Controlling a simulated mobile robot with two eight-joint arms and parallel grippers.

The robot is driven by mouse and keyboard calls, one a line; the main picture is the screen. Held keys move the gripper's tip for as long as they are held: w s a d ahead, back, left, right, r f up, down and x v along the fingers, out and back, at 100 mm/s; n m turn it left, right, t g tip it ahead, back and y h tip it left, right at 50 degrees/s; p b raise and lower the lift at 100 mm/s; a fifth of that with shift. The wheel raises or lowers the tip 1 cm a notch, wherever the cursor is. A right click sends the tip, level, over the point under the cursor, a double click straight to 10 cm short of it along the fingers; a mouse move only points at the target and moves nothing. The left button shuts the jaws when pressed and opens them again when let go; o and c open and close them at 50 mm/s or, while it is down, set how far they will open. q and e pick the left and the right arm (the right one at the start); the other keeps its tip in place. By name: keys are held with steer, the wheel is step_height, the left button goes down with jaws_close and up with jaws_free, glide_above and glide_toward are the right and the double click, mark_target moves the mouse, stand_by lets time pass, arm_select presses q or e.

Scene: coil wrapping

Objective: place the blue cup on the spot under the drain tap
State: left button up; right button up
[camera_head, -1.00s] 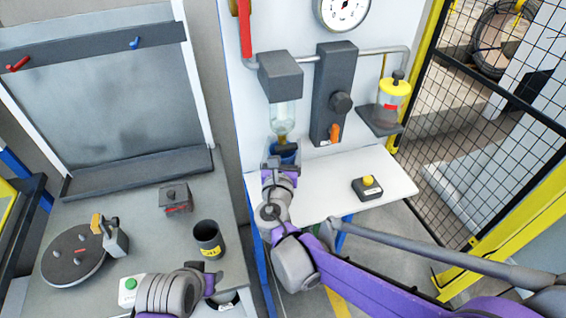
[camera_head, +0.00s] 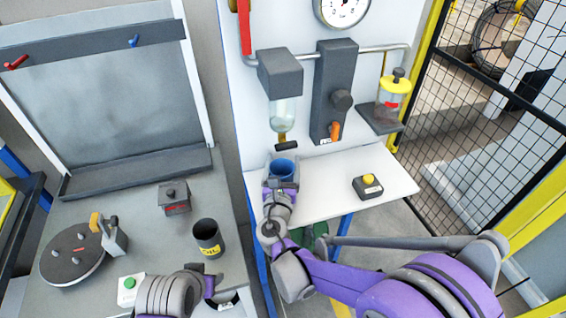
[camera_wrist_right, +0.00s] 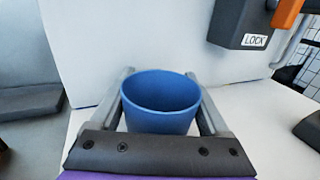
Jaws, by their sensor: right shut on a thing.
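The blue cup (camera_head: 285,169) is upright between the fingers of my right gripper (camera_head: 281,180), which is shut on it. In the right wrist view the cup (camera_wrist_right: 160,104) is empty as far as I see, with a finger on each side. The drain tap (camera_head: 286,146) is under the clear bowl (camera_head: 283,117) of the filter unit. The cup shows just below and in front of the tap, over the left end of the white shelf (camera_head: 330,190). Whether it touches the shelf is unclear. The spot is not visible. My left gripper (camera_head: 222,297) is low at left, its jaws unclear.
A black box with a yellow button (camera_head: 367,186) sits on the shelf to the right. A lock block with an orange lever (camera_head: 335,131) is on the panel. The left bench holds a dark oil cup (camera_head: 207,238), a round plate (camera_head: 73,257) and a small block (camera_head: 174,197).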

steer(key=o, duration=1)
steer(key=shift+f, duration=0.1)
arm_select(q)
steer(key=shift+s, duration=0.1)
arm_select(e)
steer(key=shift+o, duration=0.2)
steer(key=shift+s+r, duration=0.2)
steer(key=shift+r, duration=0.05)
steer(key=s, duration=0.3)
steer(key=s+b, duration=0.1)
steer(key=s, duration=0.6)
steer(key=shift+s+a+f+b, duration=0.1)
steer(key=shift+s+a+b, duration=0.2)
steer(key=shift+s+a, duration=0.1)
arm_select(q)
steer(key=shift+s+f, duration=0.25)
steer(key=shift+f, duration=0.4)
steer(key=shift+s+f, duration=0.2)
steer(key=shift+f, duration=0.45)
arm_select(e)
steer(key=shift+s, duration=0.4)
